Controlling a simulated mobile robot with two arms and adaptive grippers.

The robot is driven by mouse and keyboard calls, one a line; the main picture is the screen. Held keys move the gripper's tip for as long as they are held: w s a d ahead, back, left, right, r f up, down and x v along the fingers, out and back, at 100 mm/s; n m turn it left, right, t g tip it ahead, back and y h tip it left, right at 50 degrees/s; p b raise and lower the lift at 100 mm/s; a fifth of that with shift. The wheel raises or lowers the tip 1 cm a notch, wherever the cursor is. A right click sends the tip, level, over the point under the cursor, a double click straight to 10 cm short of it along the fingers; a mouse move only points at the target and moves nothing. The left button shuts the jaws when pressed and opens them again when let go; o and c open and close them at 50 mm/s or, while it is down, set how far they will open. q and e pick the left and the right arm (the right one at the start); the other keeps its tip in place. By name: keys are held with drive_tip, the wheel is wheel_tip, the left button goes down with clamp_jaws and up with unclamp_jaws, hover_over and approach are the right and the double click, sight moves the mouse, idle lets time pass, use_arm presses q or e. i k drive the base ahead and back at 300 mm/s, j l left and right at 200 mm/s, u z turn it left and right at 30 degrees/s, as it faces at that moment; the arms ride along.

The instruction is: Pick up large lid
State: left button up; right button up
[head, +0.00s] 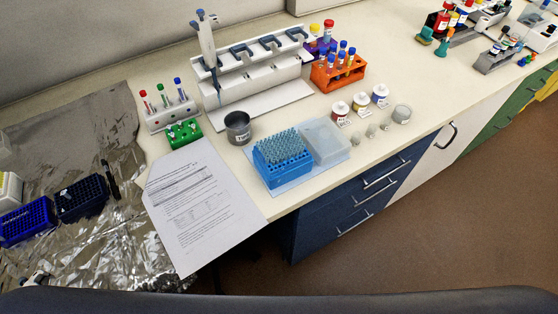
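A large translucent, box-shaped lid (327,141) rests on a pale blue mat (296,184) on the bench. It sits just right of an open blue tip rack (283,176) full of pipette tips. Its right side is close to several small pale caps, one of them a small cap (356,138) near its corner. I cannot tell whether the lid touches the rack. Neither of my grippers shows in the head view.
A dark beaker (238,127) stands left of the rack, and a printed sheet (200,208) lies to its front left. Labelled jars (341,112), an orange tube rack (338,72) and a pipette stand (257,75) are behind. Foil (85,150) covers the left side.

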sight(326, 143)
drive_tip(key=k, duration=1.65)
